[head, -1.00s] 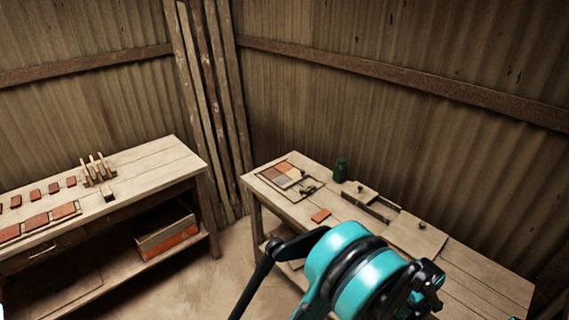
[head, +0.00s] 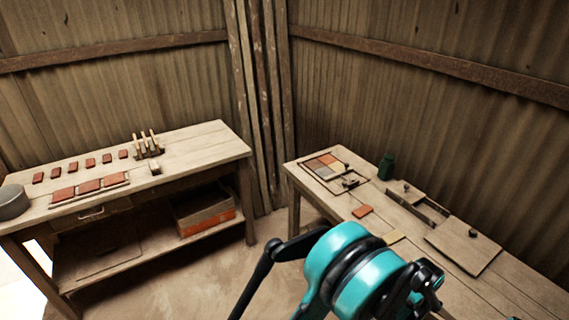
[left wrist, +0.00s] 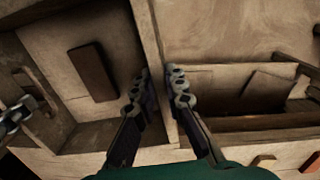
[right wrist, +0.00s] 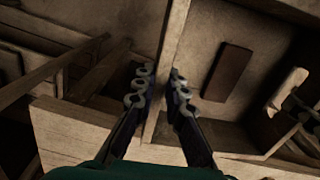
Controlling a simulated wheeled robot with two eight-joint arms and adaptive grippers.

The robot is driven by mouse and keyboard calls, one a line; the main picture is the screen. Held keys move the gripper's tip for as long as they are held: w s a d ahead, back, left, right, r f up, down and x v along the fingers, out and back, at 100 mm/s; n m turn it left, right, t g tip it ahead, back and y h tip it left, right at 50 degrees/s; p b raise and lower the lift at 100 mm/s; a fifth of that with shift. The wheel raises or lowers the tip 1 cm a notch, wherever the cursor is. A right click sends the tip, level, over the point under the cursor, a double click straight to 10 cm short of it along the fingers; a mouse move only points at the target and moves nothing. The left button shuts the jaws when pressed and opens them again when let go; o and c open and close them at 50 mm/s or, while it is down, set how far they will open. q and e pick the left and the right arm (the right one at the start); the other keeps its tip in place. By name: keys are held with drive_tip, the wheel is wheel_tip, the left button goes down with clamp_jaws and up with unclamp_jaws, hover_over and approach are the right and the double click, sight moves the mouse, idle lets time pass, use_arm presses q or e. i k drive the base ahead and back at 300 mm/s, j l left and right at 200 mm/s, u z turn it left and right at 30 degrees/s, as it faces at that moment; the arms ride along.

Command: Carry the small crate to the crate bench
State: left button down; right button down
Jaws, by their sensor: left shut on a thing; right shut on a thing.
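The small crate (left wrist: 148,30) is a pale wooden open box, with a dark flat block (left wrist: 92,72) lying on its floor. My left gripper (left wrist: 160,85) is shut on the top of one crate wall. My right gripper (right wrist: 160,82) is shut on the opposite wall of the crate (right wrist: 212,30), and the dark block (right wrist: 228,72) shows there too. The crate is out of sight in the head view. Two wooden benches stand in the head view, a left bench (head: 195,145) and a right bench (head: 385,205); I cannot tell which is the crate bench.
The left bench holds red tiles (head: 88,186), a tool rack (head: 148,150) and a grey round pot (head: 13,203); a box (head: 205,212) sits on its lower shelf. The right bench holds a colour tray (head: 318,175) and a green bottle (head: 387,167). Bare floor (head: 185,270) lies between.

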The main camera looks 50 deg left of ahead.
sight(197, 152)
drive_tip(key=u, duration=1.35)
drive_tip(key=i+u, duration=0.15)
drive_tip(key=u, duration=1.1)
drive_tip(key=i+l, duration=0.25)
drive_tip(key=i, duration=0.15)
drive_tip(key=i+l, duration=0.2)
drive_tip(key=i, duration=0.2)
drive_tip(key=i+l, duration=0.25)
drive_tip(key=i, duration=0.15)
drive_tip(key=u, duration=0.05)
